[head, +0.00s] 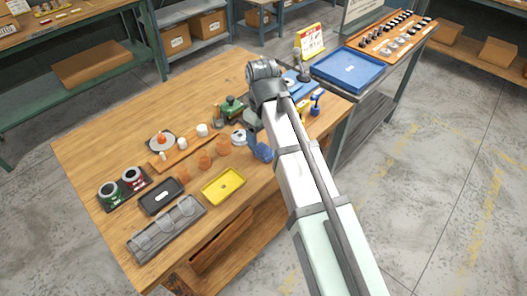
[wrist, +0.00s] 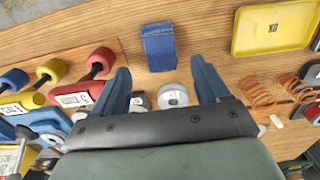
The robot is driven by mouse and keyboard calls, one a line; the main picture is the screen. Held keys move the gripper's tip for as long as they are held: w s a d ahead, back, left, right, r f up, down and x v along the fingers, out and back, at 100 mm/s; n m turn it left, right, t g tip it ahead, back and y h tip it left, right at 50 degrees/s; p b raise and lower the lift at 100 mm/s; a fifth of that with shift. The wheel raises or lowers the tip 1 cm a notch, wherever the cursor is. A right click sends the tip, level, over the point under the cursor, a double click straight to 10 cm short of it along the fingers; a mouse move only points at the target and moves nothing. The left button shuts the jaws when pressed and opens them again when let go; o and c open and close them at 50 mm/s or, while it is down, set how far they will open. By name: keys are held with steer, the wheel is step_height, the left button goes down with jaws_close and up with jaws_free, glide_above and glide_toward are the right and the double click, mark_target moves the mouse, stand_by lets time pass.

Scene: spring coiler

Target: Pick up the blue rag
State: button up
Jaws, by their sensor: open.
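The blue rag (head: 263,152) lies on the wooden workbench near its front edge, right of the yellow tray. In the wrist view the blue rag (wrist: 158,47) is a folded, roughly rectangular bundle. It lies ahead of the two blue fingers of my gripper (wrist: 160,66), roughly centred between their tips in the picture. My gripper is open with nothing held. Whether the fingertips are level with the rag or above it I cannot tell. In the head view my arm hides most of my gripper.
A yellow tray (head: 223,186) lies left of the rag; copper coils (wrist: 262,96) are beside it in the wrist view. A round grey-white piece (wrist: 172,95) shows between the fingers. Red, yellow and blue-headed tools (wrist: 72,95) lie left. Bare wood (wrist: 205,45) surrounds the rag.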

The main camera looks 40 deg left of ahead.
mark_target(263, 149)
steer(key=shift+s+d+f, duration=0.1)
steer(key=shift+d+f, duration=0.05)
steer(key=shift+f, duration=1.2)
steer(key=shift+d+f, duration=0.15)
steer(key=shift+f, duration=1.15)
steer(key=c, duration=1.1)
steer(key=shift+r, duration=7.05)
